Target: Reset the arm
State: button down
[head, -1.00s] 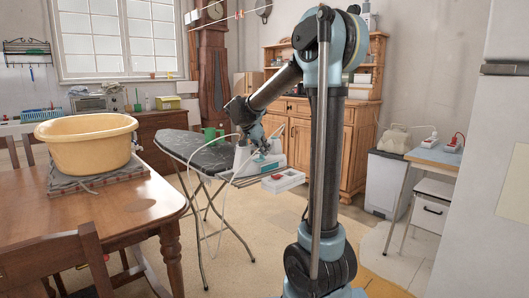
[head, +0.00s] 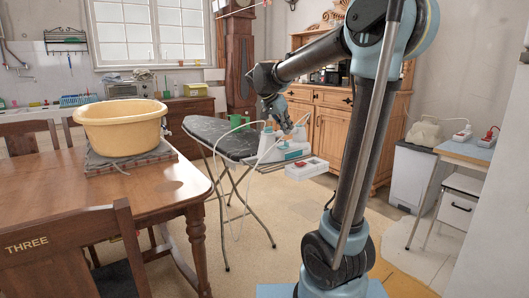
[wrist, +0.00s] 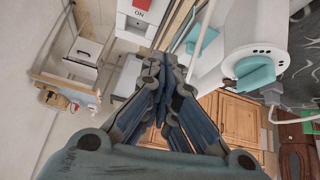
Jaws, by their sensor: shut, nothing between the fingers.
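My arm reaches leftward from its column in the head view. My gripper (head: 286,128) points down just above the steam iron (head: 296,151), which is white and teal and sits at the end of the ironing board (head: 212,134). In the wrist view my gripper (wrist: 165,62) has its fingers drawn together with nothing held. The white and teal iron (wrist: 250,55) shows to its right, apart from the fingers. A white box with a red ON switch (wrist: 140,12) shows beyond the fingertips.
A wooden table (head: 110,205) with a yellow basin (head: 122,127) stands at left, with chairs around it. A wooden cabinet (head: 330,140) is behind my arm. A small blue-topped table (head: 468,152) stands at right. Open floor lies between the table and my base.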

jog(key=s+d+f+n+y, duration=0.2)
jog(key=s+f+n, duration=0.1)
jog(key=s+f, duration=0.5)
jog(key=s+d+f+n+g+y, duration=0.1)
jog(key=s+d+f+n, duration=0.1)
jog(key=s+f, duration=0.6)
jog(key=s+d+f+n+g+y, duration=0.1)
jog(key=s+f, duration=0.7)
jog(key=s, duration=1)
jog(key=d+n+y, duration=0.1)
jog(key=d+n, duration=0.1)
jog(key=n, duration=0.1)
jog(key=shift+s+n+y, duration=0.2)
jog(key=shift+n+y, duration=0.1)
jog(key=shift+n, duration=0.1)
jog(key=shift+f, duration=0.1)
